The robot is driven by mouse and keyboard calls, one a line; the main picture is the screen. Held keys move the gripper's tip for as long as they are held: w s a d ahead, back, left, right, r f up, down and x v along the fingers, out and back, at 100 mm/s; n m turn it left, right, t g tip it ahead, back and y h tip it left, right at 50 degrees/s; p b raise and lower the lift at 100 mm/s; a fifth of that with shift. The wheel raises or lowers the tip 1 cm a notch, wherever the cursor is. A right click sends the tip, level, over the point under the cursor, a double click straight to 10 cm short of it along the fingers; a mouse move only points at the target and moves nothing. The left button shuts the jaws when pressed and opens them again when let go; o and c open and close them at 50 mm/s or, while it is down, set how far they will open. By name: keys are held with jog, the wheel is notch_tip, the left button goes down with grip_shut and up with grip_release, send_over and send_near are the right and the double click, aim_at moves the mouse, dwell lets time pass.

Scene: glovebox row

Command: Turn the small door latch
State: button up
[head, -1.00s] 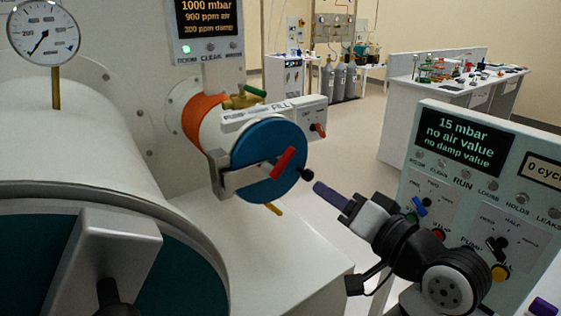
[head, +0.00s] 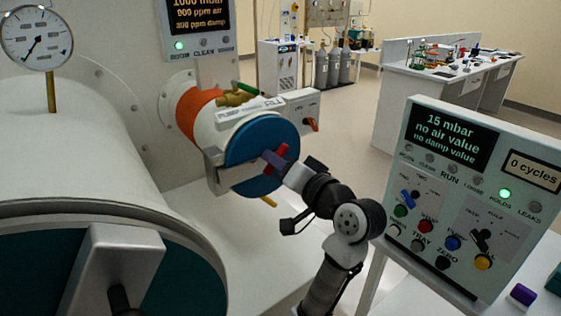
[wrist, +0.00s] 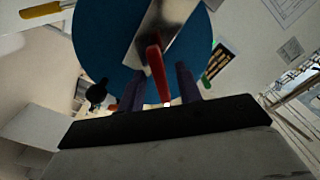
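The small round blue door (head: 248,143) closes the end of a white cylinder with an orange band. A red latch handle (head: 283,151) sits on its face, partly hidden behind my gripper in the head view. My gripper (head: 270,158) has purple fingers that reach to the latch. In the wrist view the red latch (wrist: 156,66) stands between the two fingers of my gripper (wrist: 158,88). Gaps show on both sides, so the fingers are open around it and not clamped. A grey metal bar (wrist: 163,28) crosses the blue door behind the latch.
A black knob (wrist: 96,92) sits beside the door. A control panel (head: 460,190) reading 15 mbar stands close on the right, with one green light lit. The large door (head: 40,250) fills the lower left. A white bench (head: 395,110) stands farther back.

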grip_shut()
dwell(0.3)
jog(key=shift+s+a+n+b, duration=0.1)
jog(key=shift+n+b, duration=2.25)
jog(key=shift+n, duration=0.6)
jog(key=shift+s+a+n+b, duration=0.1)
jog(key=shift+a+n+b, duration=0.05)
jog(key=shift+n+b, duration=2.55)
jog(key=shift+s+a+n+b, duration=0.1)
jog(key=shift+n+b, duration=1.95)
jog(key=shift+n, duration=1.2)
